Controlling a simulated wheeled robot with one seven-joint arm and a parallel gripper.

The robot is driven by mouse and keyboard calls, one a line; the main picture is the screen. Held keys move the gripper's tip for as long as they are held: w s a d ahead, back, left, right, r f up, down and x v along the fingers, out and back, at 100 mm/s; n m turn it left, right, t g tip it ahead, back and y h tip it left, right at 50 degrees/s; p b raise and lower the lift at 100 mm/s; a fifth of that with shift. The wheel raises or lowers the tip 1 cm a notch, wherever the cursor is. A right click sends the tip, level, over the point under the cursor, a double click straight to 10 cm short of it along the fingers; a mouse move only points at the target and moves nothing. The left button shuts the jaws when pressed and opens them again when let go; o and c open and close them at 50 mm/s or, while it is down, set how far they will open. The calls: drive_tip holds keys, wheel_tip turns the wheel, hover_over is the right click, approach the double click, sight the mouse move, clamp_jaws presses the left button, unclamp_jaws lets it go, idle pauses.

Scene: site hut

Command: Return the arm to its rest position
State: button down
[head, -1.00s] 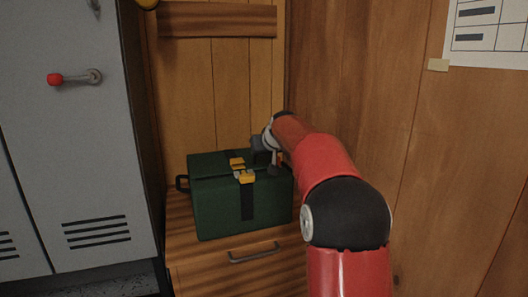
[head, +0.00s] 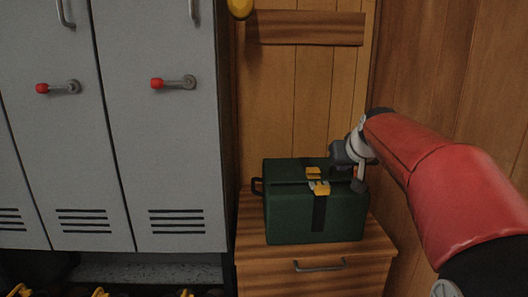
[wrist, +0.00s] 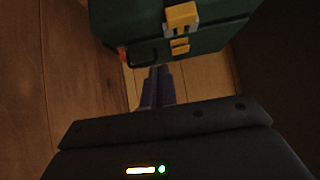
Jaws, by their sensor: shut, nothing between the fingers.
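My gripper (head: 358,186) is at the top right of a dark green box with yellow latches (head: 340,215) in the head view. Its fingers are shut with nothing between them. The wrist view shows the closed fingers (wrist: 158,72) just below the green box (wrist: 215,40) in the picture, in front of bare wood. I cannot tell whether the gripper touches the box. My red arm reaches in from the right side of the head view, bent and stretched out.
The box stands on a wooden cabinet (head: 315,280) with a drawer handle. Grey lockers (head: 165,130) with red-tipped handles stand left. A wood-panelled wall (head: 425,60) is close behind and right of my arm. Yellow-and-dark items (head: 100,292) show at the bottom left.

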drive_tip(key=s+a+g+p, duration=0.1)
drive_tip(key=s+a+p, duration=0.15)
drive_tip(key=s, duration=0.65)
drive_tip(key=s+a+g+p, duration=0.15)
drive_tip(key=s+a, duration=0.25)
drive_tip(key=s, duration=0.4)
drive_tip(key=s+f+g+p, duration=0.1)
drive_tip(key=s+f+p, duration=0.1)
drive_tip(key=s, duration=0.6)
drive_tip(key=s+a+f+p, duration=0.1)
drive_tip(key=s+f+p, duration=0.1)
drive_tip(key=s+f, duration=0.3)
drive_tip(key=s, duration=0.3)
drive_tip(key=shift+s+a+g, duration=0.2)
drive_tip(key=shift+a+g, duration=0.05)
drive_tip(key=shift+g, duration=0.1)
drive_tip(key=shift+w, duration=0.1)
